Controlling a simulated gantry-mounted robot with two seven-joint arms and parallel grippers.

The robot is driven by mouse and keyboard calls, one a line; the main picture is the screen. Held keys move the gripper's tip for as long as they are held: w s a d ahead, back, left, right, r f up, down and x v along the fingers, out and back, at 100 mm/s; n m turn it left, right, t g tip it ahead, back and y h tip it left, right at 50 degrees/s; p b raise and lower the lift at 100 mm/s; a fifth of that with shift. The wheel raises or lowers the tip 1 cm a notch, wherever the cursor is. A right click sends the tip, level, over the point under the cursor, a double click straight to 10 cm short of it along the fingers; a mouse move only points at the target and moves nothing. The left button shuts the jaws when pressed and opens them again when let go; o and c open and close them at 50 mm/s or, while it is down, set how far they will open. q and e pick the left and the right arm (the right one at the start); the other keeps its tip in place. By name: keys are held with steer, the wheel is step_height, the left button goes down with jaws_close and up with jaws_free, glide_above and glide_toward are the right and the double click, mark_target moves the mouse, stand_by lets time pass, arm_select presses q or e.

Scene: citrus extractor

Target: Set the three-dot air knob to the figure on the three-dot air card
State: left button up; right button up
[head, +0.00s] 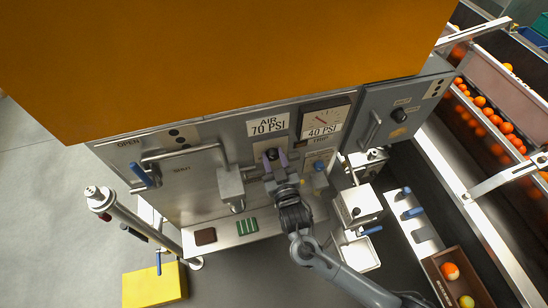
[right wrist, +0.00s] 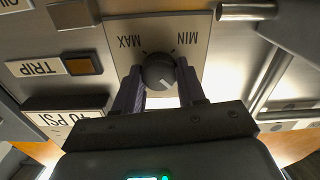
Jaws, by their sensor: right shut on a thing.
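The air card (head: 268,124) on the grey panel reads "AIR 70 PSI"; I cannot make out dots on it. Below it is the dark round knob (head: 271,154), which my right gripper (head: 275,160) is shut on. In the right wrist view the knob (right wrist: 158,72) sits between the two purple-grey fingertips (right wrist: 160,88), on a plate with upside-down MAX and MIN marks. A white mark shows on the knob's lower face. A gauge (head: 325,115) with a needle stands right of the air card, with a "40 PSI" card (head: 321,131) at its base. My left gripper is not in view.
A TRIP label (right wrist: 38,68) and amber square (right wrist: 85,65) lie beside the knob plate. A blue-handled lever (head: 145,174) is at left, a white box fitting (head: 357,205) at lower right. A large orange cover (head: 220,60) hangs above the panel.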

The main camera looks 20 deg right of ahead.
steer(key=m+p, duration=0.1)
steer(key=m, duration=0.4)
steer(key=shift+m, duration=0.3)
steer(key=m+p, duration=0.1)
steer(key=m, duration=0.4)
steer(key=shift+d, duration=0.15)
steer(key=shift+m, duration=0.9)
steer(key=o, duration=1.1)
steer(key=shift+c, duration=0.2)
steer(key=shift+s, duration=0.1)
steer(key=s+a, duration=0.1)
steer(key=s, duration=0.9)
steer(key=shift+s+p, duration=0.3)
steer(key=shift+p, duration=0.1)
